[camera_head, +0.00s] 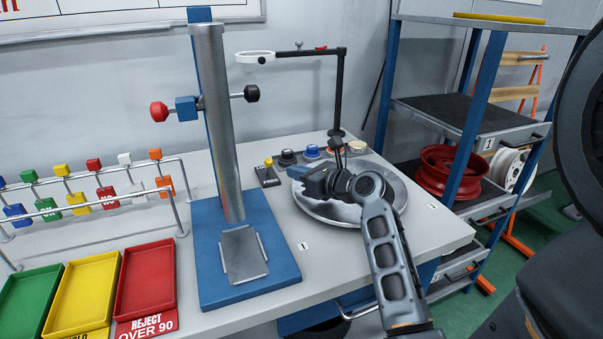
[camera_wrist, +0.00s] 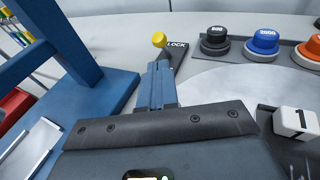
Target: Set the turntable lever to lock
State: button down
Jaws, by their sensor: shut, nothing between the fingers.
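The turntable lever has a yellow round knob (camera_head: 268,161) on a small dark base plate (camera_head: 267,177) at the turntable's left edge. In the wrist view the yellow knob (camera_wrist: 159,40) stands just beyond my fingertips, with the word LOCK (camera_wrist: 177,45) to its right on the plate. My gripper (camera_head: 298,175) is shut and empty, reaching over the round grey turntable (camera_head: 331,208) toward the lever. In the wrist view my blue fingers (camera_wrist: 161,72) are pressed together and hide the lower part of the lever. I cannot tell whether they touch it.
A blue stand with a metal column (camera_head: 218,130) rises left of the lever. Black, blue and orange buttons (camera_wrist: 263,42) sit behind the turntable. A ring lamp (camera_head: 256,57) hangs from a black post (camera_head: 340,90). Coloured trays (camera_head: 148,280) stand at the front left.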

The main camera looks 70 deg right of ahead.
aim_at(268, 168)
jog(key=x, duration=0.6)
jog(key=shift+w, duration=0.1)
